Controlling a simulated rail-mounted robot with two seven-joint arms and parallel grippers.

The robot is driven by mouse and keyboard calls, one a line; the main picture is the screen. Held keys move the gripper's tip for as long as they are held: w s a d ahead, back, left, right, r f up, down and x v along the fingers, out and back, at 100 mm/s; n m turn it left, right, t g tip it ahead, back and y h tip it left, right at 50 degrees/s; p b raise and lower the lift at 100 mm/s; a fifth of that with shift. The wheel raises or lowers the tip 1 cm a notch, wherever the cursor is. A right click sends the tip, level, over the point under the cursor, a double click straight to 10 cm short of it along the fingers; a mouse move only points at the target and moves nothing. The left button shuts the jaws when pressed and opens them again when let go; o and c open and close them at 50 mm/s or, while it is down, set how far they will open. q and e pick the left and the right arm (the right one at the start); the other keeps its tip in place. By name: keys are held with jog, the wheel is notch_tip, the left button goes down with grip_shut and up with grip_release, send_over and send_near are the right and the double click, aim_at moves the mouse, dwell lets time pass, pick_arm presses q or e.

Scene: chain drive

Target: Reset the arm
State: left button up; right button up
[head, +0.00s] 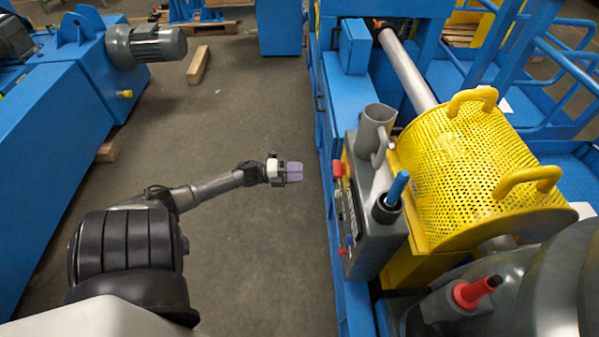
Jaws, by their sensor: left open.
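My left arm comes in from the lower left and stretches out over the grey floor. My left gripper (293,173), with pale purple fingers, is at its end, empty and apart from everything around it. It points right, a short way left of the grey control box on the blue machine. The jaws are open, though the gap between the fingers looks small from here. My right gripper is not in view.
A grey control box (365,235) with red buttons carries a grey mug (374,130) and a blue-handled tool in a dark cup (390,200). Right of it is a yellow perforated guard (465,160) with two handles. A red-topped part (474,291) is lower right. Open floor (235,110) lies left.

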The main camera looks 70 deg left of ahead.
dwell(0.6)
pick_arm(q)
jog(key=a+f+n+g+y, duration=0.4)
jog(key=a+n+y, duration=0.5)
jog(key=n+y, duration=0.2)
jog(key=s+d+r+n+g+h+p, duration=0.25)
jog(key=s+d, duration=0.25)
jog(key=d, duration=1.1)
jog(key=s+d+r+n+g+h+p, duration=0.15)
jog(key=s+d+r+n+g, duration=0.25)
jog(key=d, duration=1.1)
jog(key=s+d+r+n+g+h+p, duration=0.25)
jog(key=s+d+r, duration=0.2)
jog(key=d, duration=1.15)
notch_tip(320, 180, up, 36)
jog(key=p, duration=3.6)
jog(key=shift+a+r+g+y, duration=0.15)
jog(key=shift+a+g+y, duration=0.15)
jog(key=shift+a+y, duration=0.15)
